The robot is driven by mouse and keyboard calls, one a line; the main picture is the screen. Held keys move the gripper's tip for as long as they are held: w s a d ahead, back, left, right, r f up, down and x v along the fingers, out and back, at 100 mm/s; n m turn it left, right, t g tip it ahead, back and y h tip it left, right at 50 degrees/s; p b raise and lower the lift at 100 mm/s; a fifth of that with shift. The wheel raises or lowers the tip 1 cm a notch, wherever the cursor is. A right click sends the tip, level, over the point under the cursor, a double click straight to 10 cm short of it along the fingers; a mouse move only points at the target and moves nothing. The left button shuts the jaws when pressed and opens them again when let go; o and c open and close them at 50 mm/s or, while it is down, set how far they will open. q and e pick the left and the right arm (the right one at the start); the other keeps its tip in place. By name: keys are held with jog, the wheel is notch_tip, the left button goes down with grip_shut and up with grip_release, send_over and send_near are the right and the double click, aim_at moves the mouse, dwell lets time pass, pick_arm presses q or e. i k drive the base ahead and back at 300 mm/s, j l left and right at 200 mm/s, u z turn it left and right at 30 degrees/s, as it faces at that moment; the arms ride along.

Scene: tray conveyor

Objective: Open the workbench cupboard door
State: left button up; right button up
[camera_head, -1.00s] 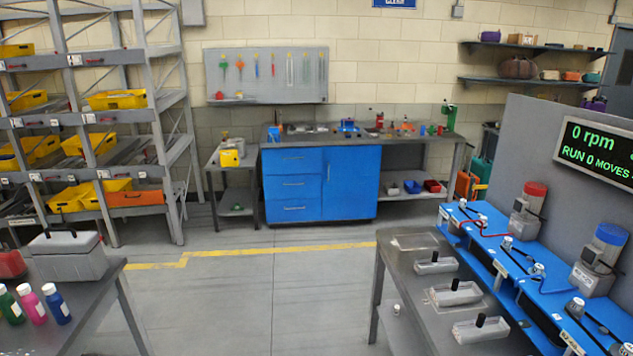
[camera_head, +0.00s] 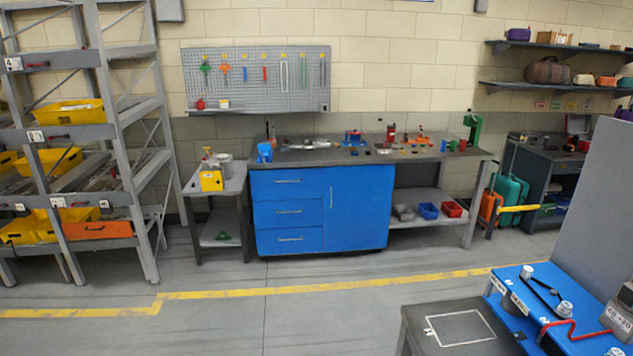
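The workbench (camera_head: 440,156) stands against the back wall, across the floor from me. Its blue cupboard door (camera_head: 357,210) is on the right part of the blue cabinet and looks shut. A thin vertical handle (camera_head: 331,195) runs near the door's left edge. Drawers (camera_head: 288,211) with horizontal handles fill the cabinet's left part. Neither of my grippers shows in the head view, so I cannot see their state.
A yellow floor line (camera_head: 240,292) crosses open floor before the workbench. A metal rack (camera_head: 125,130) stands left, and a small side table (camera_head: 214,188) stands beside the cabinet. A grey table (camera_head: 455,332) and blue station (camera_head: 535,290) occupy the front right.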

aim_at(357, 206)
jog(key=i, duration=1.55)
jog(key=i+l, duration=0.1)
jog(key=i, duration=1.4)
jog(key=i+u, duration=0.1)
jog(key=i, duration=1.45)
